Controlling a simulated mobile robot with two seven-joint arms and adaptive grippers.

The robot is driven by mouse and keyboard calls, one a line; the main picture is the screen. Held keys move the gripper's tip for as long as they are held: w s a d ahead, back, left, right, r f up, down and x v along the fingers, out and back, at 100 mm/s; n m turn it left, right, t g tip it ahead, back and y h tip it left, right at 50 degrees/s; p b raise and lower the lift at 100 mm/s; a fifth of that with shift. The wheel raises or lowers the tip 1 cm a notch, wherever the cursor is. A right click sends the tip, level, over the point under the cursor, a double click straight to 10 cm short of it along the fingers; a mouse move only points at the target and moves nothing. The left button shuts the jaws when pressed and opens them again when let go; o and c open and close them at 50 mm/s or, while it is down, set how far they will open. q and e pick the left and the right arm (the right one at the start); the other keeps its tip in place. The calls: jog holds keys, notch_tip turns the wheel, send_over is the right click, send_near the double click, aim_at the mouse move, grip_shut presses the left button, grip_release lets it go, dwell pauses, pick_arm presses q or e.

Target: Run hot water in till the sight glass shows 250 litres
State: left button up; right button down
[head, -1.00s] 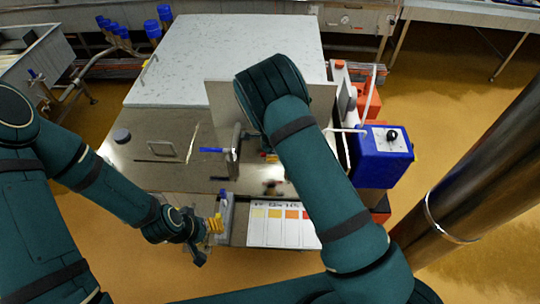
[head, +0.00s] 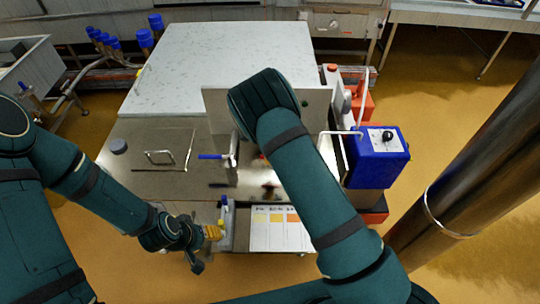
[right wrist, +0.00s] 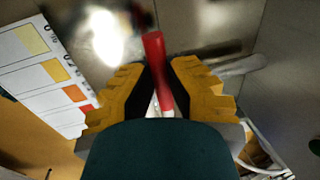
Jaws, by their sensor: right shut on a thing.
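A red handle (right wrist: 154,68) stands between the yellow-and-black fingers of my right gripper (right wrist: 160,88) in the right wrist view, and the gripper is shut on it. In the head view my right arm hides that gripper. A blue lever valve (head: 212,156) sits at the front of the steel vat (head: 120,168). My left gripper (head: 212,232) is low at the front, beside a grey upright piece with a blue top (head: 226,222); its finger opening is too small to judge. I cannot make out a sight glass or a water level.
A card with coloured squares (head: 262,236) lies at the front, partly behind my right arm. A blue box with a black knob (head: 378,162) stands at the right, near red containers (head: 366,102). Yellow floor (head: 440,110) is open at right.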

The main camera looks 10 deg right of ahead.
jog(key=c, duration=0.9)
grip_release()
jog(key=shift+f, duration=0.2)
jog(key=shift+r, duration=0.2)
notch_tip(320, 180, up, 12)
jog(key=s, duration=0.2)
jog(key=shift+s+a+f, duration=0.15)
jog(key=shift+a+f, duration=0.05)
jog(key=shift+f, duration=0.05)
